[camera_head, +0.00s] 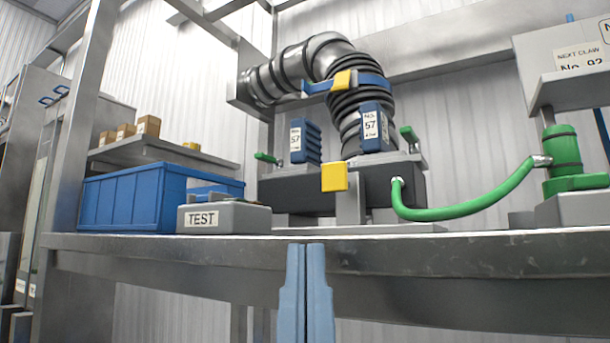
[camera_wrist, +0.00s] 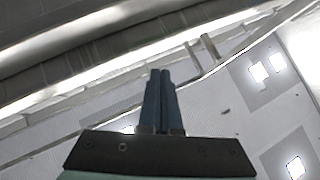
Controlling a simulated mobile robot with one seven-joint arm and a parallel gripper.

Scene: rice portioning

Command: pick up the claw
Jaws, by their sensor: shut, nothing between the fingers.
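I cannot pick out the claw for certain. Two blue ribbed blocks with white labels reading 57 sit on a dark base on the bench, a left one (camera_head: 305,143) and a right one (camera_head: 374,128).
The metal bench (camera_head: 150,243) has its front edge behind my fingers. On it stand a blue bin (camera_head: 125,203), a grey TEST box (camera_head: 235,219), a ribbed hose (camera_head: 325,55) and a green hose (camera_head: 465,209) running to a green cylinder (camera_head: 563,150). A metal post (camera_head: 85,110) rises at left.

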